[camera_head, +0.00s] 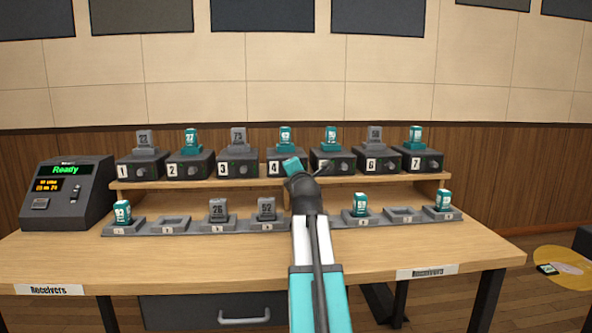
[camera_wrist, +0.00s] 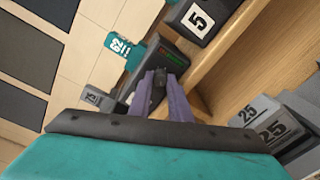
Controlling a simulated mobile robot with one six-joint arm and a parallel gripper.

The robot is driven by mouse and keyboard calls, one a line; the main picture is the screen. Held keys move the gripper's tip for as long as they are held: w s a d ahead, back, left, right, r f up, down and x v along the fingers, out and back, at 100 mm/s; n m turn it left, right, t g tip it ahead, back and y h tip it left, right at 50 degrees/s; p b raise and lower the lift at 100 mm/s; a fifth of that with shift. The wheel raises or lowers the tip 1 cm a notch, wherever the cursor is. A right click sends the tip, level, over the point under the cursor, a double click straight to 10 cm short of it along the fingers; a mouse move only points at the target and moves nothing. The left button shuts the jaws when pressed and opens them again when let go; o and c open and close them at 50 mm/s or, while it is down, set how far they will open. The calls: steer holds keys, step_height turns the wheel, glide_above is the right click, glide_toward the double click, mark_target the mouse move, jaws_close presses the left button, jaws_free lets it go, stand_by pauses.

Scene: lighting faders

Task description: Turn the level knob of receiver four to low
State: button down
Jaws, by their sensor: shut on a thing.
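Receiver four (camera_head: 273,168) is a dark box on the raised shelf, marked 4, with a teal pack (camera_head: 286,137) standing in its top. My arm reaches up in front of it, and the teal end of my gripper (camera_head: 293,166) covers the right part of its front face. In the wrist view the fingers of my gripper (camera_wrist: 166,88) meet the front face of receiver four (camera_wrist: 160,58), shut on a small dark level knob (camera_wrist: 158,86). The knob is mostly hidden between the fingers, so its pointer cannot be read.
Receiver three (camera_head: 238,168) and receiver five (camera_head: 333,163) stand close on either side. Below, a row of slots holds several packs, including grey ones (camera_head: 267,208); some slots are empty (camera_head: 174,222). A console (camera_head: 64,194) reading Ready stands at the left. The tabletop front (camera_head: 180,260) is clear.

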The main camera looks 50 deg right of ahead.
steer(key=shift+s+d+f+n, duration=0.1)
steer(key=shift+f+n, duration=0.05)
steer(key=shift+n, duration=0.25)
steer(key=c, duration=1.6)
jaws_free()
steer(key=shift+c, duration=0.2)
steer(key=b+v, duration=0.3)
steer(key=v, duration=1)
steer(key=shift+s+a, duration=0.2)
steer(key=shift+a, duration=0.1)
steer(key=shift+r, duration=0.35)
